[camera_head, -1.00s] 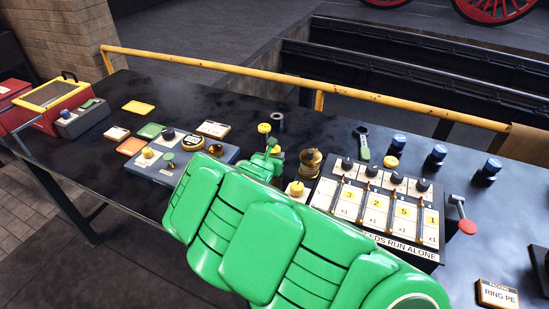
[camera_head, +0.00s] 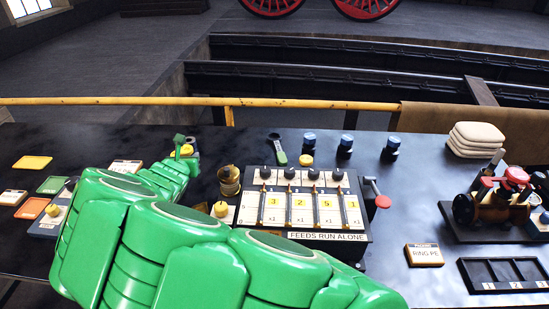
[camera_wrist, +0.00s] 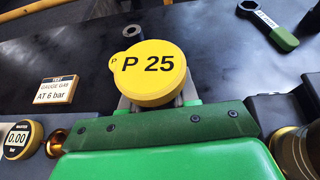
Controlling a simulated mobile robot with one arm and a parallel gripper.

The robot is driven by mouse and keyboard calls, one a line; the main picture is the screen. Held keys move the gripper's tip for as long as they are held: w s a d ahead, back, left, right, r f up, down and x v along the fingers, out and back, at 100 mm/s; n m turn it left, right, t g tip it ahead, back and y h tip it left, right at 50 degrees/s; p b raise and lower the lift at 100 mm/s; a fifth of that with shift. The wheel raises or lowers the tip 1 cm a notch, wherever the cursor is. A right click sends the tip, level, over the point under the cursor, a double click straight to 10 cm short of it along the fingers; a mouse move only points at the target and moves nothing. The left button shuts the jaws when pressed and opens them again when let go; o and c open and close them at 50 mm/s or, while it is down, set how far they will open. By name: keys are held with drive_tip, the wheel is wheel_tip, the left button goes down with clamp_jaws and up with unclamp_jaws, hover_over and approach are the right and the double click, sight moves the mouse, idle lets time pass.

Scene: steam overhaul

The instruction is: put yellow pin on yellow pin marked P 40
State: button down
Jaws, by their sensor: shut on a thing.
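A round yellow pin (camera_wrist: 152,72) with "P 25" on its top is between the jaws of my gripper (camera_wrist: 160,102) in the wrist view. A small yellow edge (camera_wrist: 114,61) with a "P" shows just behind its left side; I cannot tell whether it touches. In the head view my gripper (camera_head: 184,147) is over the bench, left of the feeds panel, shut on the pin. Another yellow pin (camera_head: 220,209) sits on a pale block left of the panel, and one (camera_head: 306,160) stands behind it. I read no "P 40" anywhere.
The feeds panel (camera_head: 327,237) has several knobs and a red-ended lever. A brass cup (camera_head: 229,180) stands close to my arm. A "GAUGE" card (camera_wrist: 57,90) and a grey ring (camera_wrist: 132,31) are near the gripper.

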drive_tip(key=d+r+m+g+h, duration=0.1)
drive_tip(key=d+r+m+h, duration=0.25)
drive_tip(key=d, duration=0.55)
drive_tip(key=w+d+r+m+g+h, duration=0.1)
drive_tip(key=d+r+m+h, duration=0.2)
drive_tip(key=d, duration=0.7)
drive_tip(key=d+r+m+g+h, duration=0.1)
drive_tip(key=d+r+m+h, duration=0.15)
drive_tip(key=d+r, duration=0.45)
drive_tip(key=s+d+f+m+g+h, duration=0.1)
drive_tip(key=s+d+m+g+h, duration=0.3)
drive_tip(key=d, duration=0.8)
drive_tip(key=n+t, duration=0.1)
hover_over(310, 157)
drive_tip(key=s, duration=0.1)
drive_tip(key=shift+y, duration=0.4)
wheel_tip(310, 157, down, 9)
drive_tip(key=shift+s+r, duration=0.1)
drive_tip(key=shift+w+f, duration=0.6)
drive_tip(key=shift+f, duration=1.65)
